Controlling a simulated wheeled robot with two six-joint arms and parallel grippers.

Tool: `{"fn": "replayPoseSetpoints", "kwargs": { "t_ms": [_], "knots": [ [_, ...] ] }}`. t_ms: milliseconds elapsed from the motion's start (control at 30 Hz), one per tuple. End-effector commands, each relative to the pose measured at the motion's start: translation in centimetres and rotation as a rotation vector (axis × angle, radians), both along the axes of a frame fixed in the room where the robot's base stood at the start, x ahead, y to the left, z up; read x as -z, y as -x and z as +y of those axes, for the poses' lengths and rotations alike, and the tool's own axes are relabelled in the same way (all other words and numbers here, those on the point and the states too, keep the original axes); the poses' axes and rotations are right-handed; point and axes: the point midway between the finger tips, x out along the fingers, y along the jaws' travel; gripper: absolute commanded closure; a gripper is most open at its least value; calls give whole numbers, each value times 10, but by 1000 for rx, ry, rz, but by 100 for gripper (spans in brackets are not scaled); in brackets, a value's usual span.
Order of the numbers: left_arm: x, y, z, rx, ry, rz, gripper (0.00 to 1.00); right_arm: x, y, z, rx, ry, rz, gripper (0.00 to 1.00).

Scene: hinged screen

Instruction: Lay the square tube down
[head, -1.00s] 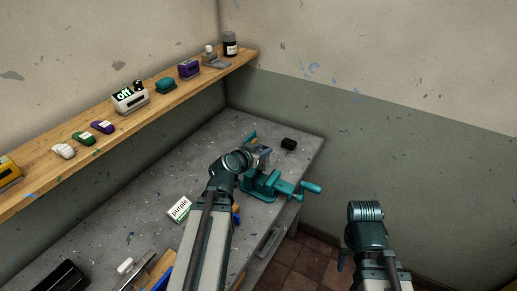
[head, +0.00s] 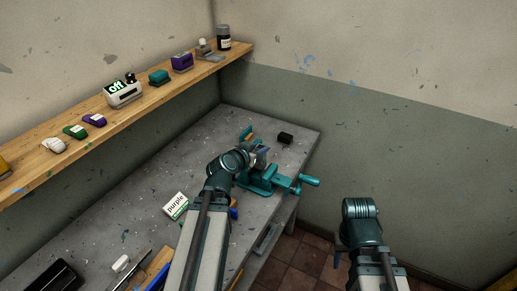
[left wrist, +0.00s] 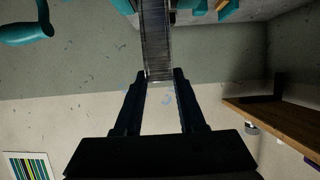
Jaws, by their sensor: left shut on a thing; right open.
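My left gripper (left wrist: 160,76) is shut on the square tube (left wrist: 157,42), a grey, shiny bar that runs up out of the left wrist view from between the fingertips. In the head view my left wrist covers much of the tube, and the gripper (head: 257,156) is over the teal vise (head: 262,184) on the bench. Parts of the vise also show at the top of the left wrist view. Whether the tube touches the vise I cannot tell. My right arm is at the lower right, beyond the bench edge, with its gripper hidden.
The grey bench (head: 150,222) carries a black block (head: 285,138) behind the vise and a box marked "purple" (head: 176,205). A wooden shelf (head: 140,108) along the left wall holds several small things.

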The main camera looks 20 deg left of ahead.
Motion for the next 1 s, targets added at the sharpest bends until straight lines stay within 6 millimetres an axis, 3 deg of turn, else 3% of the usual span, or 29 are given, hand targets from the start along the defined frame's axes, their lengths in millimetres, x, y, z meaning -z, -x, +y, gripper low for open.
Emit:
{"fn": "replayPoseSetpoints", "kwargs": {
  "t_ms": [1000],
  "knots": [
    [31, 0, 0, 0, 0, 0, 100, 31, 0, 0, 0, 0, 0, 50]
  ]
}}
